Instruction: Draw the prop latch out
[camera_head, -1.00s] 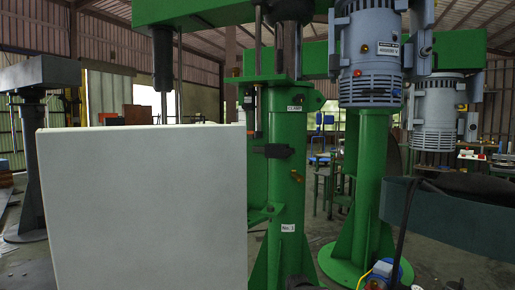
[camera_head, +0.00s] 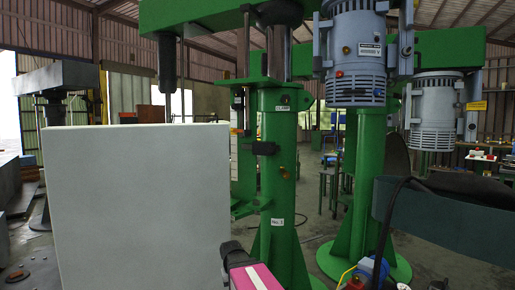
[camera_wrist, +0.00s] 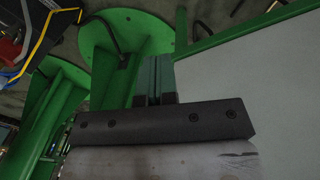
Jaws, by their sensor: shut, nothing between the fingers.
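A small dark block (camera_head: 262,148), which looks like the prop latch, sticks out from the left side of the green column (camera_head: 275,185), below the CLAMP label. A thin vertical rod stands just above it. I cannot tell how far it is drawn. In the wrist view my gripper (camera_wrist: 156,68) is shut and empty, its two fingers side by side. It points toward the green base plates near the floor, and the latch does not show there. In the head view a black and magenta part of my arm shows at the bottom, well below the latch.
A large pale panel (camera_head: 135,205) fills the left front and shows at the right in the wrist view. A second green column (camera_head: 365,180) and grey motors (camera_head: 356,60) stand to the right. A dark green box-like part (camera_head: 440,220) with a black cable is at the right front.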

